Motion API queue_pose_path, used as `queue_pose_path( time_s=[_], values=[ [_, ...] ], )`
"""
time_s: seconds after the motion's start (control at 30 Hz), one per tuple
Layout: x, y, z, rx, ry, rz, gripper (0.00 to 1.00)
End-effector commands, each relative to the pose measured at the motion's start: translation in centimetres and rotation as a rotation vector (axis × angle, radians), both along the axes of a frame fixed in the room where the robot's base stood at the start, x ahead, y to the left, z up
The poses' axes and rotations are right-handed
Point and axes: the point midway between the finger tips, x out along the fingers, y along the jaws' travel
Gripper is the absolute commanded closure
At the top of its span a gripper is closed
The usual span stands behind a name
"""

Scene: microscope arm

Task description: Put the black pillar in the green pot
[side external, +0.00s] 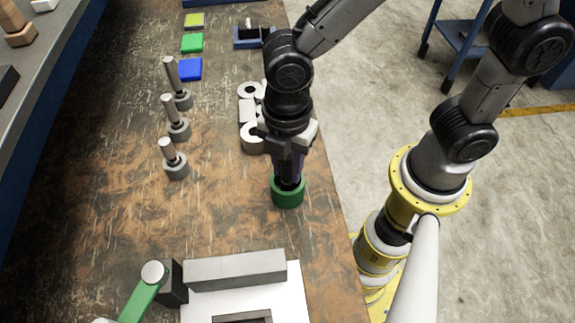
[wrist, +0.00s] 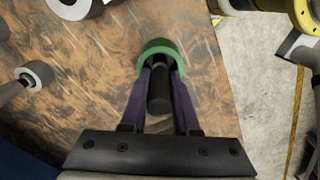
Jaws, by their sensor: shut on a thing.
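The green pot (side external: 288,195) stands on the worn brown table near its right edge, below my gripper. It also shows in the wrist view (wrist: 158,46), at the far end of the fingers. My gripper (side external: 289,178) points down with its fingertips at the pot's mouth. In the wrist view, the dark purple fingers (wrist: 161,80) lie on both sides of the black pillar (wrist: 159,92), shut on it. The pillar's far end is at or inside the pot's opening; how deep it sits is hidden by the fingers and rim.
Several grey pegs on round bases (side external: 175,165) stand to the left. White ring-shaped parts (side external: 250,137) lie close behind my gripper. A white and grey fixture (side external: 235,268) with a green-armed lever (side external: 138,299) is at the front. Coloured squares (side external: 191,69) lie farther back. Table left of the pot is clear.

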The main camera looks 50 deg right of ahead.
Motion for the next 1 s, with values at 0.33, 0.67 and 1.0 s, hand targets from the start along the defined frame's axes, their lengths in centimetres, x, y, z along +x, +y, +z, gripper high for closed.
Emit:
queue_pose_path(
  time_s=[0.33, 0.67, 1.0],
  values=[
    [0.02, 0.01, -0.56, 0.001, -0.002, 0.000, 1.00],
    [-0.03, -0.04, -0.95, 0.000, 0.001, 0.000, 0.41],
    [-0.01, -0.01, -0.67, 0.000, -0.001, 0.000, 0.41]
  ],
)
